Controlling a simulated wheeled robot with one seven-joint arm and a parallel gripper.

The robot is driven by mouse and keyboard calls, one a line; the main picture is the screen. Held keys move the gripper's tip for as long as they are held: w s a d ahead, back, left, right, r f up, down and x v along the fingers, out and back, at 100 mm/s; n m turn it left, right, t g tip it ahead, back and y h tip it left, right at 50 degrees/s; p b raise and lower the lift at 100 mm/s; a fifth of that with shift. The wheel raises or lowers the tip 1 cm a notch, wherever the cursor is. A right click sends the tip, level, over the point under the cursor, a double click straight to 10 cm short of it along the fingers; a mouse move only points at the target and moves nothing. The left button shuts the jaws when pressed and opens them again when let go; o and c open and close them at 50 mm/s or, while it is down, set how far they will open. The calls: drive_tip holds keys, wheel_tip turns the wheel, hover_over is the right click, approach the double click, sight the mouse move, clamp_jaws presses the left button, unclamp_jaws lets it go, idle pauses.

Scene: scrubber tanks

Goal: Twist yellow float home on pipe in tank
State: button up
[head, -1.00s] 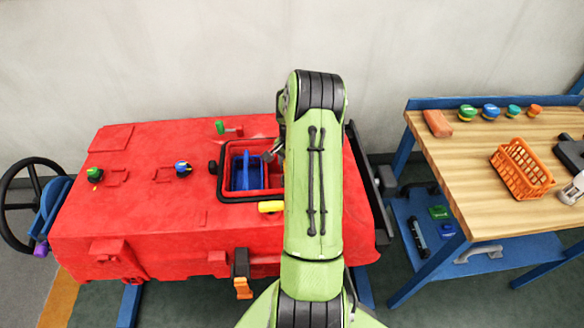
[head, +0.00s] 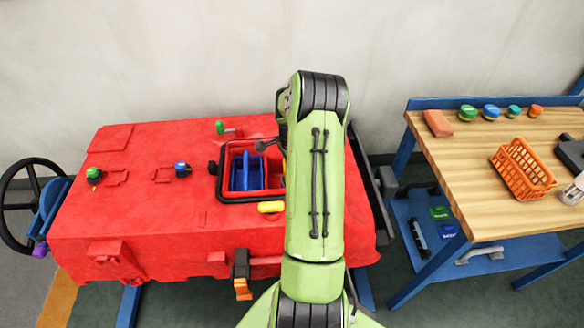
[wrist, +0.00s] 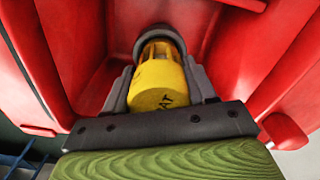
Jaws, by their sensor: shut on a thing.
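In the wrist view a yellow float (wrist: 158,84) with dark lettering and slots near its far end sits between the jaws of my gripper (wrist: 160,72). The jaws are shut on its sides. A dark grey round piece (wrist: 160,35) meets the float's far end; whether it is the pipe, and how fully the float is seated, I cannot tell. Red tank walls surround them. In the head view the red tank (head: 130,215) has a dark-rimmed opening (head: 222,190). My arm hides the float and most of the gripper there.
A blue divided insert (head: 246,172) sits in the opening. A yellow handle (head: 270,207) lies just in front of it. Colored caps stand on the tank top. A wooden bench (head: 470,175) with an orange basket (head: 522,168) stands at the right.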

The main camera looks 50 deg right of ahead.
drive_tip(key=shift+m, duration=1.1)
drive_tip(key=shift+f+b, duration=0.4)
drive_tip(key=shift+f, duration=0.05)
drive_tip(key=shift+w+d+r, duration=0.1)
drive_tip(key=shift+r, duration=0.1)
drive_tip(key=o, duration=1.4)
drive_tip(key=shift+r+p, duration=1.65)
drive_tip(key=shift+r, duration=0.6)
drive_tip(key=shift+r, duration=0.1)
